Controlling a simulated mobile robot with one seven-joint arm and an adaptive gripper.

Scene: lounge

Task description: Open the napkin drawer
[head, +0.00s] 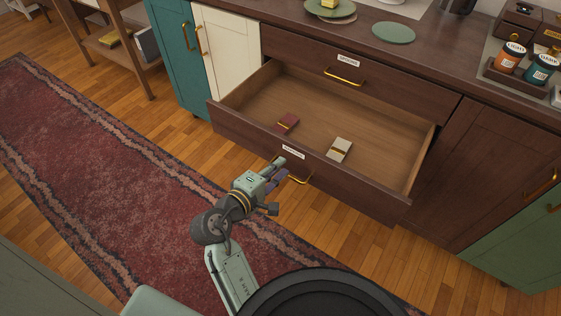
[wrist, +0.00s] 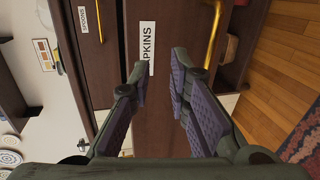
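The napkin drawer (head: 330,178) is the lower wide drawer of the dark wood cabinet, and it stands pulled far out. Its front carries a white label (wrist: 147,45) reading "…APKINS" in the wrist view, partly cut off by a finger. Its brass handle (head: 301,179) is partly hidden by my gripper in the head view. In the drawer lie a dark red bundle (head: 287,123) and a pale bundle (head: 340,149), each with a band. My gripper (head: 283,168) is close in front of the drawer. In the wrist view its fingers are apart and empty, with the handle (wrist: 213,35) beside them, not between them.
The upper drawer (head: 375,83) is shut above it. The countertop (head: 455,50) holds green plates (head: 393,33) and a tray with jars (head: 511,57). Teal and cream cupboard doors (head: 228,48) stand left. A red rug (head: 120,170) lies on the wood floor.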

